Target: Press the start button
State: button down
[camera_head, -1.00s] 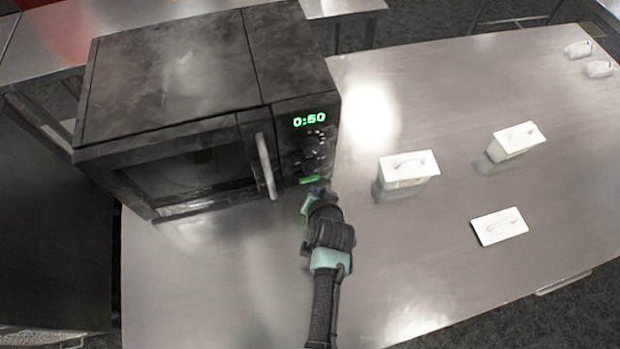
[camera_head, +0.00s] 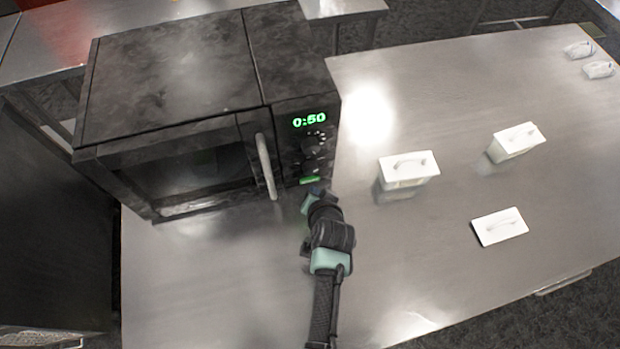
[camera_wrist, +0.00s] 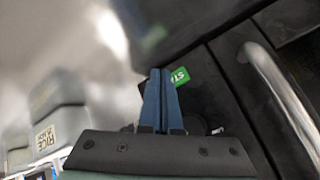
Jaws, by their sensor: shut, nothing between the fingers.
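The black microwave (camera_head: 170,80) stands on the steel table, its door shut and its display (camera_head: 309,119) reading 0:50 in green. The green start button (camera_head: 309,180) is at the bottom of its control panel. In the wrist view the button (camera_wrist: 180,76) shows part of its "START" lettering, partly hidden behind my fingers. My gripper (camera_head: 308,199) is shut and empty, its blue fingertips (camera_wrist: 161,80) right in front of the button. I cannot tell whether they touch it.
The microwave's door handle (camera_head: 265,165) is just left of my gripper. White-lidded containers (camera_head: 408,170) stand to the right on the steel table (camera_head: 440,285); a wrist-view one (camera_wrist: 50,125) has a rice label. The table's front is clear.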

jog(key=shift+w, duration=0.1)
dwell(0.7)
jog(key=shift+w+a, duration=0.15)
jog(key=shift+w, duration=0.2)
